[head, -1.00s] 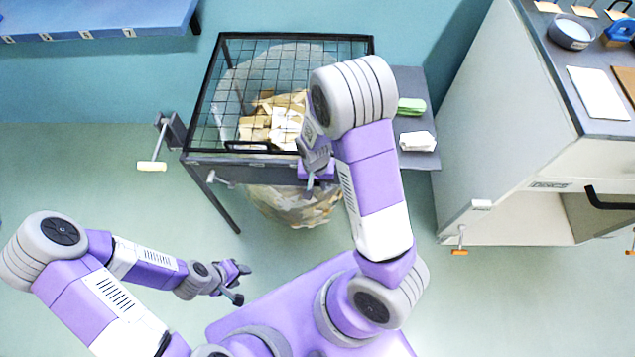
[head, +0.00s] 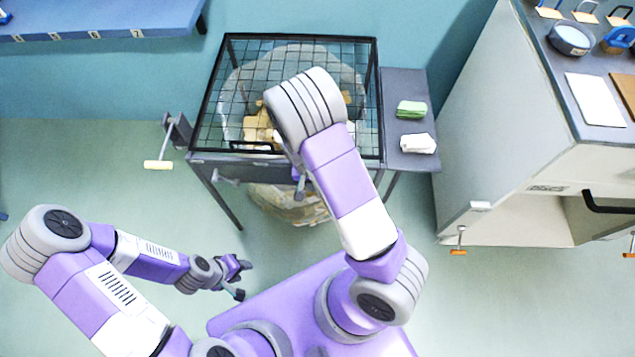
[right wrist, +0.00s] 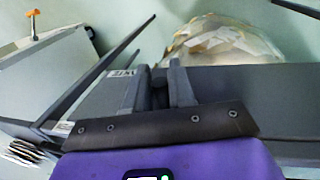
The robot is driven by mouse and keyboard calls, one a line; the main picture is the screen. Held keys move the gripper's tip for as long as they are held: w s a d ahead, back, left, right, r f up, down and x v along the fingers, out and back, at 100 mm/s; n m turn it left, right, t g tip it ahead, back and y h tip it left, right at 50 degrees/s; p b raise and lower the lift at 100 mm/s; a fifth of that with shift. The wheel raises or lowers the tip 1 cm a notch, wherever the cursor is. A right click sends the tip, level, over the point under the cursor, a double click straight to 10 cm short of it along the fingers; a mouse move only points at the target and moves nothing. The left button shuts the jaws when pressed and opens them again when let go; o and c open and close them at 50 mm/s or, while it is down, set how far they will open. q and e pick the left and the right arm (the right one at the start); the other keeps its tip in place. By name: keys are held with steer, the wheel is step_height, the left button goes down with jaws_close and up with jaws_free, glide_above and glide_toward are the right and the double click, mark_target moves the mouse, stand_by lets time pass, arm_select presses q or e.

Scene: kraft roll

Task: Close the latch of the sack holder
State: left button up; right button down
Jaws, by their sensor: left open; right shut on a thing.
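The sack holder (head: 204,100) is a dark-framed stand with a wire-grid lid lying over its top. Its clear sack (head: 285,203) hangs below, with tan scraps inside. My right gripper is at the holder's front edge, largely hidden by its own arm in the head view. In the right wrist view the right gripper's (right wrist: 168,78) fingers are close together on a narrow grey part by the front rail. This looks like the latch, but the fingers hide most of it. My left gripper (head: 240,280) is open and empty, low in front of the holder.
A crank with a cream grip (head: 158,165) sticks out at the holder's left. A grey side shelf (head: 405,85) carries a green cloth (head: 411,109) and a white one (head: 418,143). A grey cabinet (head: 490,140) stands to the right. The floor at left is clear.

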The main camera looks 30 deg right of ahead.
steer(key=c, duration=1.1)
jaws_free()
steer(key=p+v, duration=0.3)
steer(key=v, duration=0.4)
steer(key=shift+a+r, duration=0.15)
steer(key=shift+r, duration=0.1)
